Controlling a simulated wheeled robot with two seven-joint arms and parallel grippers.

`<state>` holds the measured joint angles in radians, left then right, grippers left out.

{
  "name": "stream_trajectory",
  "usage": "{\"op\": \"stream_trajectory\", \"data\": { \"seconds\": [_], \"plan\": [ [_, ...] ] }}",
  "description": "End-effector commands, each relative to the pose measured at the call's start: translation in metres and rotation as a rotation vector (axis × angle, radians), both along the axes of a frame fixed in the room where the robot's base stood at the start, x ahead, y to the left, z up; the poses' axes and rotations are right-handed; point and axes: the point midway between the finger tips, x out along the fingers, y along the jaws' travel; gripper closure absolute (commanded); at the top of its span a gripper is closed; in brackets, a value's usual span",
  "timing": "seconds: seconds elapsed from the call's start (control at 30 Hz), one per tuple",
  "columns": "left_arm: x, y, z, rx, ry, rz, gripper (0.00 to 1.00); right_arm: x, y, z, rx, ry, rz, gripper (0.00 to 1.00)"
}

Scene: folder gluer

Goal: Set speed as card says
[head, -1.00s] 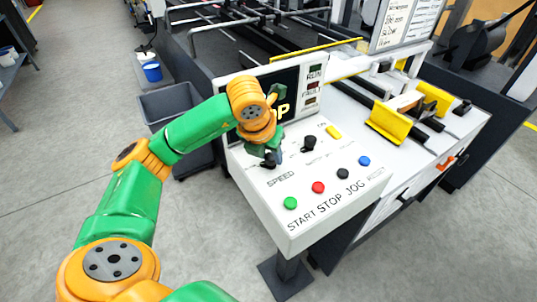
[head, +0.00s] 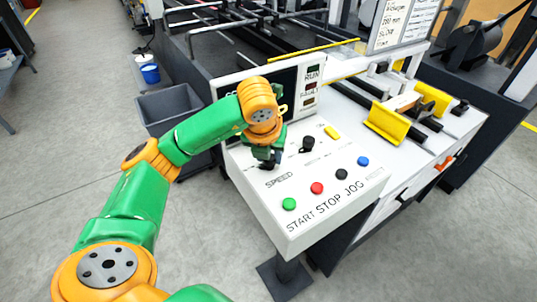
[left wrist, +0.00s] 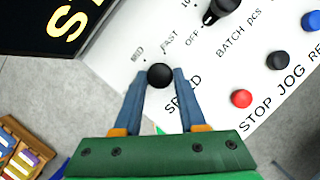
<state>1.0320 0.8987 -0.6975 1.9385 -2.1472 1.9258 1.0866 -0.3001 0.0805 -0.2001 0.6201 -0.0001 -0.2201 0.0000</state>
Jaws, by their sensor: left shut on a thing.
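The black speed knob (left wrist: 160,75) sits on the white control panel (head: 330,205) above the printed word SPEED. My left gripper (head: 266,160) points down at the panel and is shut on this knob. In the left wrist view its two blue fingers lie on either side of the knob. The card (head: 394,20) on the white board at the top right has handwritten lines, one seeming to read SLOW. My right gripper is not in view.
Another black knob (head: 308,144), marked OFF and BATCH in the wrist view, stands close to the right. Green (head: 289,204), red (head: 317,188), black (head: 342,174) and blue (head: 363,161) buttons line the front. The display housing (head: 290,95) rises behind my gripper.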

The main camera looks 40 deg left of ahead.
Motion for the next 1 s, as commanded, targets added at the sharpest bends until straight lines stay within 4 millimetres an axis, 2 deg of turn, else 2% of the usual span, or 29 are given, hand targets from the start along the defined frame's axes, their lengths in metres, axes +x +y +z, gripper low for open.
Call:
{"op": "stream_trajectory", "data": {
  "seconds": [0.03, 0.1, 0.13, 0.43, 0.57, 0.6, 0.7, 0.8, 1.0],
  "plan": [
    [0.000, 0.000, 0.000, 0.000, -0.001, 0.002, 0.52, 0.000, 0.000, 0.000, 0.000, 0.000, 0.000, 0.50],
    [0.000, 0.000, 0.000, 0.000, -0.001, 0.001, 0.33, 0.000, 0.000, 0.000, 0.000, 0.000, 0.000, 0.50],
    [0.000, 0.000, 0.000, 0.000, -0.001, 0.001, 0.30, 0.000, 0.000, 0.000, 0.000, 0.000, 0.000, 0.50],
    [-0.001, 0.000, 0.003, 0.000, -0.002, 0.000, 0.30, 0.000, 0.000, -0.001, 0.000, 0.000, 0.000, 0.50],
    [-0.008, -0.004, 0.028, 0.001, -0.008, -0.002, 0.30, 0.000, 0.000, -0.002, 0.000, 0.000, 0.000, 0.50],
    [-0.012, -0.005, 0.041, 0.003, -0.009, 0.000, 0.30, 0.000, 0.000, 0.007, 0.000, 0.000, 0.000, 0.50],
    [-0.019, -0.008, 0.058, 0.003, -0.006, 0.000, 0.30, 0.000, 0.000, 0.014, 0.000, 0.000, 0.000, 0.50],
    [-0.023, -0.010, 0.066, 0.001, -0.004, 0.001, 0.30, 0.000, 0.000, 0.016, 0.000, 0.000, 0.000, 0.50],
    [-0.025, -0.011, 0.066, 0.000, 0.000, 0.001, 0.30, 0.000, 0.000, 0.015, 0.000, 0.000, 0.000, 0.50]
  ]
}}
